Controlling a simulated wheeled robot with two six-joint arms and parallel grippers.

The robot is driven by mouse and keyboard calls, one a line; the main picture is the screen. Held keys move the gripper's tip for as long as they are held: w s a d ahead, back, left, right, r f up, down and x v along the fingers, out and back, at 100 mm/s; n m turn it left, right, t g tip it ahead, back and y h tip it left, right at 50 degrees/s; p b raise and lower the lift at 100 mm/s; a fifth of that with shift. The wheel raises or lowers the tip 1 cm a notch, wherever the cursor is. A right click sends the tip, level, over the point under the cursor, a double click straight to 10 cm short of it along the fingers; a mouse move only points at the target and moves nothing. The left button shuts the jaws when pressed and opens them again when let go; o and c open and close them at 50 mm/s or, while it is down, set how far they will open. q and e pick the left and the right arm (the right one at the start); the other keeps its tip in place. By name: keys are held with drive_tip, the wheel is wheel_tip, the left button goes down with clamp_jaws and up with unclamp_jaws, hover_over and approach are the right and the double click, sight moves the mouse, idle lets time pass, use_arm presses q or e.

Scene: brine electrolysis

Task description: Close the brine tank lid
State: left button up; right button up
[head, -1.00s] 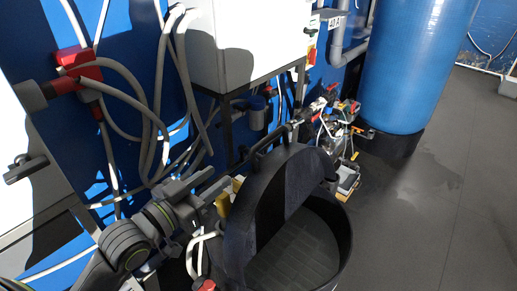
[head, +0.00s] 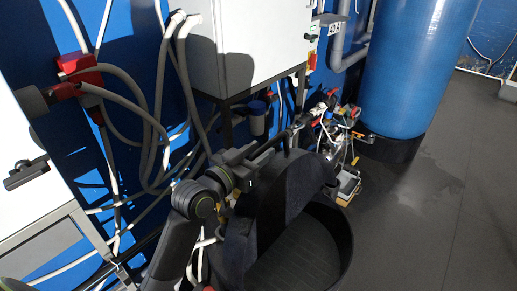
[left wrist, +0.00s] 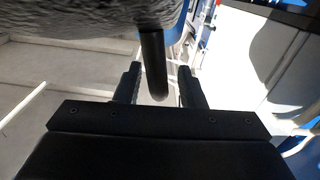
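The brine tank (head: 343,262) is a black round tub at the lower middle of the head view. Its black lid (head: 290,192) stands raised and tilted at the tank's left side, leaving the opening uncovered. My left gripper (head: 262,152) is at the lid's upper left edge, by its dark bar handle. In the left wrist view, the two fingers (left wrist: 160,88) are apart, with the handle's dark rod (left wrist: 153,62) between them and gaps showing. The lid's dark textured surface (left wrist: 90,14) fills the top of that view. My right gripper is not in view.
A blue column (head: 410,70) stands at the back right. Small tools and parts (head: 340,125) lie behind the tank. The floor (head: 430,220) at right is clear.

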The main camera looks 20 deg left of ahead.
use_arm(q)
drive_tip(key=shift+w+d, duration=0.1)
drive_tip(key=shift+w, duration=0.1)
clamp_jaws()
idle(0.4)
